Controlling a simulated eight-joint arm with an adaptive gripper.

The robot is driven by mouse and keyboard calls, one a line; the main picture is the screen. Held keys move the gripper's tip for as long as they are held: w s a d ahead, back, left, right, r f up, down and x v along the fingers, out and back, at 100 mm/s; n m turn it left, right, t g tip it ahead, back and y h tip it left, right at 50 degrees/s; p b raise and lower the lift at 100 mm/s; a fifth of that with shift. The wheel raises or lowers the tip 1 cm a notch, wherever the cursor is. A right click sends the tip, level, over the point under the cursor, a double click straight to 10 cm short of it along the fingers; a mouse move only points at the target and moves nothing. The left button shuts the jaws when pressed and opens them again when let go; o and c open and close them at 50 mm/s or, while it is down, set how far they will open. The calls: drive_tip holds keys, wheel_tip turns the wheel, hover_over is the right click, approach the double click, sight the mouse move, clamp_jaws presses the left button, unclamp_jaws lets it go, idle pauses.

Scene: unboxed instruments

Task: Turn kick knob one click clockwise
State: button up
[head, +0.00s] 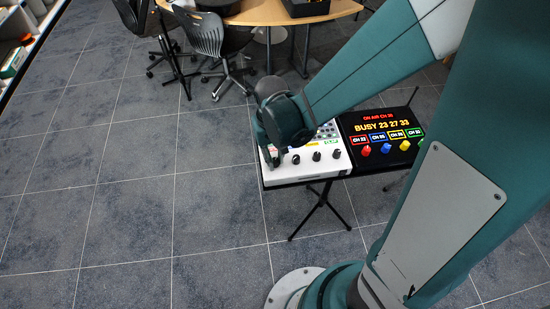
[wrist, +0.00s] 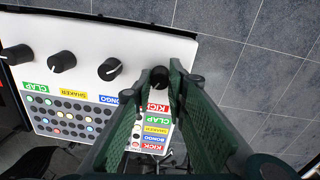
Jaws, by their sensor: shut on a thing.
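The instrument is a white box (head: 310,176) with a row of black knobs; its panel (wrist: 130,35) also fills the upper left of the wrist view. In the wrist view a red KICK label (wrist: 158,108) shows between my fingers. My gripper (wrist: 167,76) is shut on the kick knob at the right end of the row, whose dark top (wrist: 158,76) is partly hidden by the fingers. The knob's pointer cannot be read. In the head view my gripper (head: 272,155) is over the box's left end, and my wrist hides that knob.
Three neighbouring knobs, the nearest being the bongo knob (wrist: 110,69), stand left of my fingers in the wrist view. A black unit (head: 380,130) with coloured knobs sits right of the white box. Both rest on a small dark stand. Open tiled floor (head: 130,200) lies left.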

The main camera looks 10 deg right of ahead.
sight(274, 160)
drive_tip(key=o, duration=0.9)
drive_tip(key=shift+r, duration=0.2)
drive_tip(key=shift+a+r, duration=0.2)
drive_tip(key=shift+r, duration=5.6)
drive_tip(key=shift+d, duration=0.1)
